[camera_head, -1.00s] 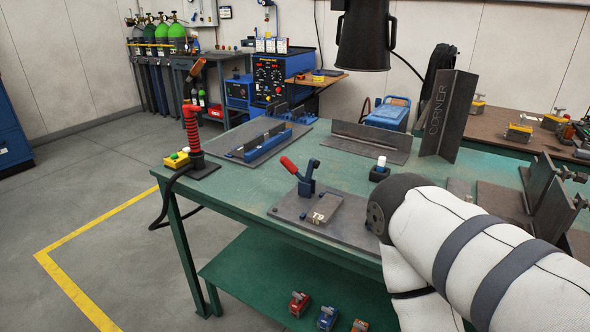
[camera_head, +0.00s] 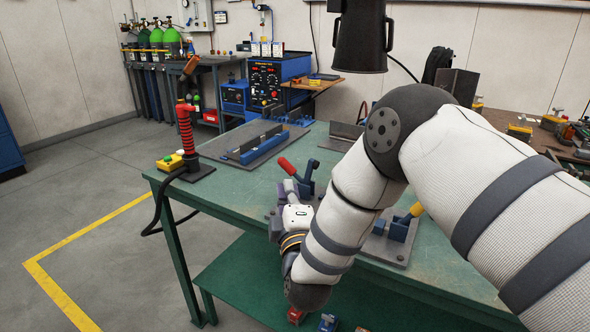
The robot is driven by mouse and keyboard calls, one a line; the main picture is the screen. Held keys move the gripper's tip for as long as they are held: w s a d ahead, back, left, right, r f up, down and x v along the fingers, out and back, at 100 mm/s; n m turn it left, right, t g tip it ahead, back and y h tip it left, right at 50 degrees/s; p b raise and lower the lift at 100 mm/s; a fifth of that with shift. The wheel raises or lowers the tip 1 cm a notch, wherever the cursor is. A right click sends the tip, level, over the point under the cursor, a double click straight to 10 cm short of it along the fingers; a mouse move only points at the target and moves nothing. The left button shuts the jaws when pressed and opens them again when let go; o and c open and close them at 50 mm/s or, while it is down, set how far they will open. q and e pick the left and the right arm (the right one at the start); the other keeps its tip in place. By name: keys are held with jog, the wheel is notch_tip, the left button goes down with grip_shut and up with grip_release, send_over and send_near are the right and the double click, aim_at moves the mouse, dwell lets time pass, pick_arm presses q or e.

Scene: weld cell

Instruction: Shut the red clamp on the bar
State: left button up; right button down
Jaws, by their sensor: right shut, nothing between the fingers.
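The red clamp is a blue toggle clamp with a red handle (camera_head: 287,166), on the fixture plate (camera_head: 398,254) near the table's front edge. Its handle leans up and to the left. My right gripper (camera_head: 289,190) is shut and empty, just in front of the clamp and below the handle; I cannot tell whether they touch. My right arm hides the clamp's lower part, much of the plate and the bar. A second blue clamp with a yellow handle (camera_head: 416,210) shows right of my forearm. My left gripper is not in view.
The green table (camera_head: 225,198) is bare left of the clamp. A blue-and-grey fixture (camera_head: 262,146) lies behind. A dark lamp-like hood (camera_head: 360,40) hangs above.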

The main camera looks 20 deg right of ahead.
aim_at(284, 163)
jog(key=shift+w+d+f, duration=0.15)
jog(key=shift+w, duration=0.45)
jog(key=shift+w+d+f, duration=0.15)
jog(key=shift+w, duration=0.45)
jog(key=shift+w+d+r, duration=0.1)
jog(key=shift+w+r, duration=0.1)
jog(key=shift+w, duration=0.05)
jog(key=shift+w+r, duration=0.3)
jog(key=shift+r, duration=0.15)
jog(key=x, duration=0.2)
jog(key=b+x, duration=0.1)
jog(key=x, duration=0.1)
jog(key=b+x, duration=0.1)
jog(key=x, duration=0.2)
jog(key=shift+w+d+f, duration=0.1)
jog(key=shift+w+f, duration=0.05)
jog(key=shift+f, duration=0.1)
jog(key=s+d, duration=0.1)
jog(key=s+d+p, duration=0.1)
jog(key=s, duration=0.1)
jog(key=shift+s+d+p, duration=0.15)
jog(key=shift+p, duration=0.15)
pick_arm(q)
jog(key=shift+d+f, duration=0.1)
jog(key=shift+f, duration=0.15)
pick_arm(e)
jog(key=shift+f, duration=0.15)
